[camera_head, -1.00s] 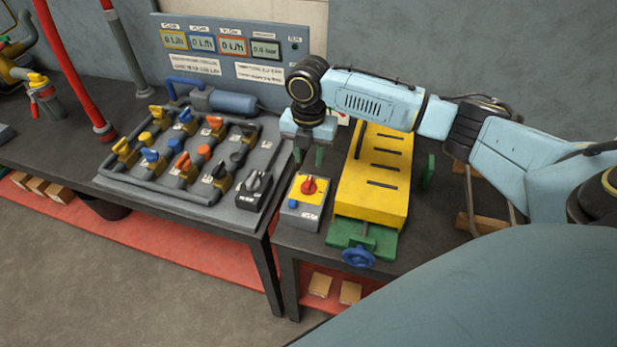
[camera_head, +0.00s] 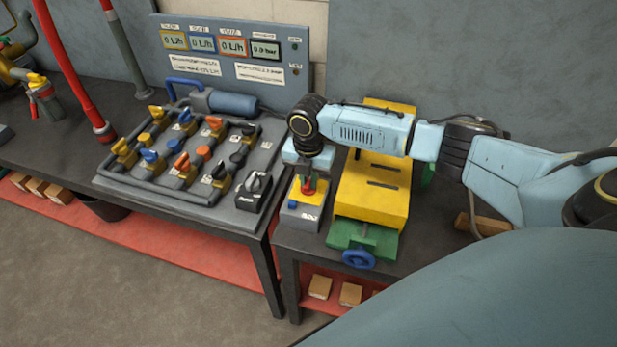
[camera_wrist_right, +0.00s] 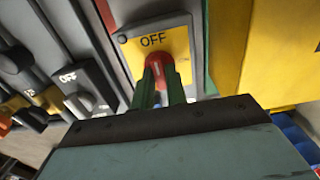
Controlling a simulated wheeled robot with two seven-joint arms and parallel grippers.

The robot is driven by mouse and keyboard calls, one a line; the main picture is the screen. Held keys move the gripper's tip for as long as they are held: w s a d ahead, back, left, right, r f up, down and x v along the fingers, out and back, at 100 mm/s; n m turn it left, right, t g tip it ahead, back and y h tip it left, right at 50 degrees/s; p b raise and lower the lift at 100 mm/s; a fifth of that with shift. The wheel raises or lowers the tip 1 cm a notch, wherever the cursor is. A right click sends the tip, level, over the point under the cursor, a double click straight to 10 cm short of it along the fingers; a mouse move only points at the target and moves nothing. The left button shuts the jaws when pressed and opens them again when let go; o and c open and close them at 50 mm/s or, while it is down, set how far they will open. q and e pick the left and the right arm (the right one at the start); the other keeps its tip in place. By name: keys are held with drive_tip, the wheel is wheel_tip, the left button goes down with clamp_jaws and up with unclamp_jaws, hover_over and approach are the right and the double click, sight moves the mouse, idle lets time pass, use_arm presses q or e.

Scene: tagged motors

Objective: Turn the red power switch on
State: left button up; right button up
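The red power switch (camera_head: 309,185) is a red rotary knob on a yellow plate atop a small grey box (camera_head: 297,218). In the right wrist view the red knob (camera_wrist_right: 160,70) sits below the word OFF on its yellow plate (camera_wrist_right: 172,42). My right gripper (camera_head: 308,181) is over the box, pointing down. Its green fingers (camera_wrist_right: 160,88) are on either side of the knob, close to it. I cannot tell whether they press on it. The fingers and gripper body hide part of the knob and plate. My left gripper is not in view.
A yellow block (camera_head: 372,192) in a green vise with a blue handwheel (camera_head: 358,258) stands close to the right. To the left is a valve panel (camera_head: 250,160) with a black switch box (camera_head: 254,195). Displays (camera_head: 231,46) read zero on the back panel.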

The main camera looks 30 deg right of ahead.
clamp_jaws()
drive_tip(key=shift+r+m+p, duration=0.2)
drive_tip(key=shift+m+p, duration=0.6)
drive_tip(key=shift+p, duration=0.35)
drive_tip(key=m+p, duration=0.5)
drive_tip(key=m, duration=0.1)
drive_tip(key=shift+p, duration=0.35)
drive_tip(key=m+p, duration=0.3)
drive_tip(key=m, duration=0.2)
drive_tip(key=shift+m, duration=0.3)
drive_tip(key=shift+f+m+p, duration=0.15)
drive_tip(key=shift+m+p, duration=1.1)
drive_tip(key=shift+m, duration=1.05)
